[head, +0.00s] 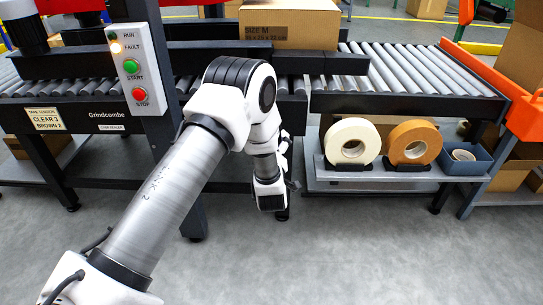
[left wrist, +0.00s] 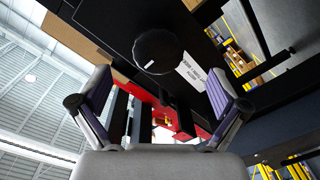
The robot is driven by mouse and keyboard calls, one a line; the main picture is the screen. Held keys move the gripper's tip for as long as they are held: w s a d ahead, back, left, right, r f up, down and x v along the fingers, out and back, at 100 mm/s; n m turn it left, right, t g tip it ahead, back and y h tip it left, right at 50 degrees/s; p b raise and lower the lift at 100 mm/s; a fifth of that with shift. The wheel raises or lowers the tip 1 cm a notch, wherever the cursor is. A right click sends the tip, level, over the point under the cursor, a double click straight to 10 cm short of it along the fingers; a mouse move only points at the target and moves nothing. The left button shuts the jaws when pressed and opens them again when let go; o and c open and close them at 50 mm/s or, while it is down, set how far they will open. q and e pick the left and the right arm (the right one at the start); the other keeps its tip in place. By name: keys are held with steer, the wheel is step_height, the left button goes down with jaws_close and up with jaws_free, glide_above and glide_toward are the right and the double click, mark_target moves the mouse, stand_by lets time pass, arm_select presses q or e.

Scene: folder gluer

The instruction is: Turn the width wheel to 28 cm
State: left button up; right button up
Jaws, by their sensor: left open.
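A dark round wheel (left wrist: 157,50) with a short white mark near its edge shows in the left wrist view, under a black part of the machine. A white label (left wrist: 192,72) with small print sits beside it; I cannot read a setting. My left gripper (left wrist: 160,104) is open and empty, its fingers spread to either side below the wheel in the picture and apart from it. In the head view my left arm reaches in front of the machine, and its wrist hides the fingers. The wheel cannot be made out there. My right gripper is not in view.
A carton marked SIZE M (head: 290,24) sits on the machine above the roller conveyor (head: 400,75). A control panel (head: 131,68) stands on a post left of my arm. White (head: 352,141) and brown (head: 413,142) tape rolls rest on a lower shelf. The floor in front is clear.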

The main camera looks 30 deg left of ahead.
arm_select(q)
steer(key=b+x, duration=0.1)
steer(key=x, duration=0.2)
steer(key=b+x, duration=0.1)
steer(key=x, duration=0.3)
steer(key=shift+w+a+r, duration=0.1)
steer(key=shift+a+r, duration=0.1)
steer(key=shift+a, duration=0.1)
steer(key=shift+w+a+r, duration=0.1)
steer(key=shift+w+a, duration=0.05)
steer(key=shift+w, duration=0.05)
steer(key=c, duration=1.2)
